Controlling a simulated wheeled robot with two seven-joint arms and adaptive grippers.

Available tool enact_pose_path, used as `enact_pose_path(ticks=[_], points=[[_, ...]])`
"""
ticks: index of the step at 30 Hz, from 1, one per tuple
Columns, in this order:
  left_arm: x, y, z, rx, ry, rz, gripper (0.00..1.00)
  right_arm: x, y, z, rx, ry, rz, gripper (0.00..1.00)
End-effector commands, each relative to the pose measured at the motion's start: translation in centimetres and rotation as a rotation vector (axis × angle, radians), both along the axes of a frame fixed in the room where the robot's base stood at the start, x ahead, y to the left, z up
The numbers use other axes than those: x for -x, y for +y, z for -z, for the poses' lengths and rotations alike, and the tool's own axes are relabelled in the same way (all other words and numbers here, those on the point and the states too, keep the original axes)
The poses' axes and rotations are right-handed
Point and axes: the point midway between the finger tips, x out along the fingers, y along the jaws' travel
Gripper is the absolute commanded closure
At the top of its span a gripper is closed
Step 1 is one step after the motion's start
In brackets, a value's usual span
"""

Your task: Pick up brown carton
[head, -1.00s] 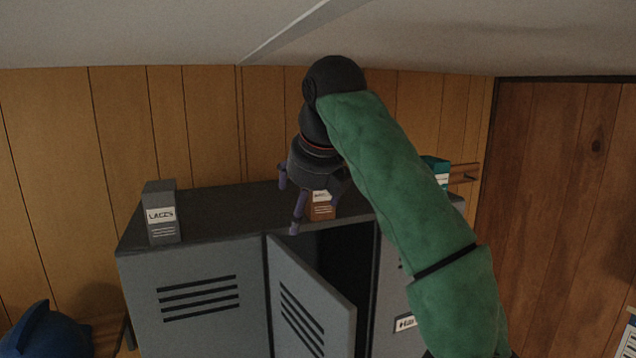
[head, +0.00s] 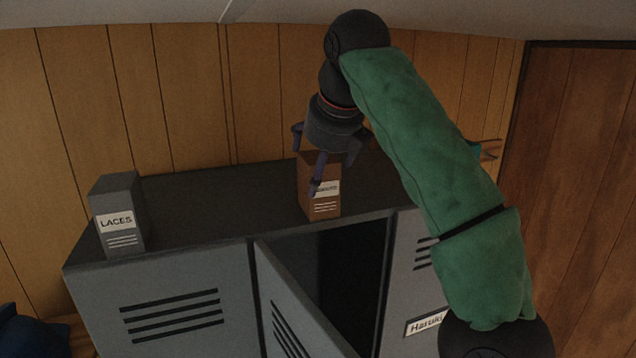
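The brown carton (head: 322,205) with a white label stands upright on top of the grey locker, near its front edge. My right gripper (head: 320,168) comes in from above, pointing down over the carton's top. Its purple fingers are spread, and one hangs in front of the carton's labelled face. Another finger is at the carton's upper left. I cannot tell whether any finger touches it. The gripper covers part of the carton's top. My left gripper is not in view.
A grey box labelled LACES (head: 119,222) stands at the left end of the locker top (head: 215,205). The middle locker door (head: 290,310) hangs open below the carton. A wood-panelled wall (head: 185,100) is close behind. The locker top between the two boxes is clear.

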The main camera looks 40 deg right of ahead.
Motion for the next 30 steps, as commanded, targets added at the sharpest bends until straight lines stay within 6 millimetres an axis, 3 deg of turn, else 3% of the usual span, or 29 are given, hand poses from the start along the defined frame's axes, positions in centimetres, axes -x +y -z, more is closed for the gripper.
enact_pose_path(ticks=[13,22,23,28,30], points=[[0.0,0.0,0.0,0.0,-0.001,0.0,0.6,-3.1,-0.7,3.8,0.0,0.003,0.003,0.0],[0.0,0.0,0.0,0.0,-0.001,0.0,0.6,-3.4,-0.7,4.1,0.0,0.0,0.001,0.0],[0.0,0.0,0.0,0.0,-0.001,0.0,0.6,-3.4,-0.7,4.1,0.0,0.0,0.001,0.03],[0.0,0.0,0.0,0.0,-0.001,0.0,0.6,-3.4,-0.7,4.2,0.0,0.001,0.001,0.49],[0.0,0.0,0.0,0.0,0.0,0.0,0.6,-3.4,-0.7,4.2,0.001,0.002,0.001,0.5]])
